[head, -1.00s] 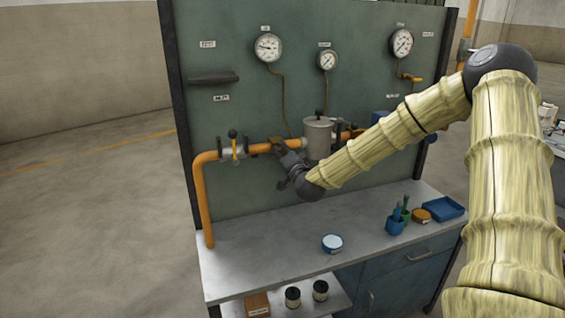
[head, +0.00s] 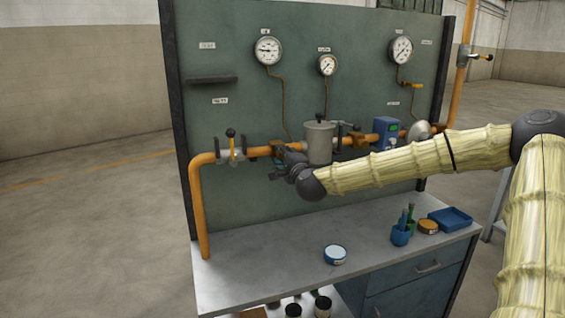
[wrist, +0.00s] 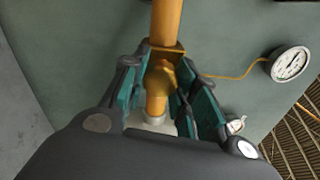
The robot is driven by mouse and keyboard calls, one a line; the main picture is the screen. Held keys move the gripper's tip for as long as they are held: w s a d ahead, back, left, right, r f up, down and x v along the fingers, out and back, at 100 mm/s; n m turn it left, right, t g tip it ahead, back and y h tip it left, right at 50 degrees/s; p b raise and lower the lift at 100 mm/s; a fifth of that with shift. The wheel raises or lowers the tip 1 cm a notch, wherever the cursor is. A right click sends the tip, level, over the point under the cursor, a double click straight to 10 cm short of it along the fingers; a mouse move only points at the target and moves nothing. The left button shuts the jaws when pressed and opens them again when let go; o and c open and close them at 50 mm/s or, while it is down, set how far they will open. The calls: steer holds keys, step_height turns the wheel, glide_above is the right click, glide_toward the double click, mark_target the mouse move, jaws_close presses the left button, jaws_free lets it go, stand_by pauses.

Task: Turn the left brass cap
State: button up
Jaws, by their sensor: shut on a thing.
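The left brass cap (wrist: 160,82) shows in the wrist view between the two teal finger pads, in front of the orange pipe (wrist: 167,25). My gripper (wrist: 163,90) is shut on it, with a pad on either side. In the head view my gripper (head: 280,158) is at the orange pipe, just left of the grey cylindrical pot (head: 319,143). The cap is mostly hidden there behind my gripper and wrist.
A blue box (head: 386,132) is to the right. Round gauges (head: 268,50) hang above. The bench below holds a round tin (head: 335,254), a blue cup (head: 401,235) and a blue tray (head: 450,218).

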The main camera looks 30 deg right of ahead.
steer(key=shift+f+m, duration=0.15)
steer(key=shift+m, duration=0.15)
steer(key=o, duration=1)
steer(key=shift+d, duration=0.1)
steer(key=shift+s, duration=0.1)
steer(key=shift+v, duration=5.9)
